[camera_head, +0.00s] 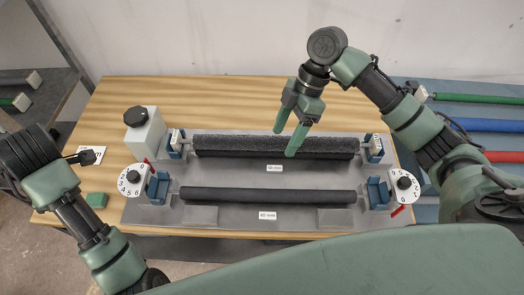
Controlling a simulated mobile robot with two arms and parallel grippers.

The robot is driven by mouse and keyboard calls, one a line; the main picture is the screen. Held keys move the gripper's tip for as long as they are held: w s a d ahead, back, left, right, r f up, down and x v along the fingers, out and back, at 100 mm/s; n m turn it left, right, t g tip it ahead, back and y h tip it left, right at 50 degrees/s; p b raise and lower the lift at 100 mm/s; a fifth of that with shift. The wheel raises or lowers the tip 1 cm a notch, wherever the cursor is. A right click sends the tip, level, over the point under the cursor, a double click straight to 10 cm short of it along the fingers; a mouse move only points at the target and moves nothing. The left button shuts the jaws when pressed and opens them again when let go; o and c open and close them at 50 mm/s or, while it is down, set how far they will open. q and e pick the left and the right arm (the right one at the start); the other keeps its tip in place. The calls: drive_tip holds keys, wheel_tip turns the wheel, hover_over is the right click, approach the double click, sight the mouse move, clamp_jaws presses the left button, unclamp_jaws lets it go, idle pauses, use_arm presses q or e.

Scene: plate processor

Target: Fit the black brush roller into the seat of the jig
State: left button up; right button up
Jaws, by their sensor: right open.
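The black brush roller (225,142) has a rough, bristly surface and lies lengthwise along the back of the grey jig plate (150,214). Its ends are at the rear blue-and-white holders, left (175,145) and right (374,148). I cannot tell how deep the ends sit in them. My right gripper (287,143) points down over the roller's middle, jaws open, its green fingers overlapping the roller in the picture. Contact is unclear. A smooth black roller (268,195) lies parallel in front, between blue brackets (158,188).
Numbered white dials stand at the left (132,180) and right (405,185). A white box with a black knob (145,135) is at the back left. Green, blue and red rollers (490,125) lie at the right.

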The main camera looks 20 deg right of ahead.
drive_tip(key=v, duration=1.2)
drive_tip(key=shift+d, duration=0.3)
drive_tip(key=shift+s+f, duration=0.1)
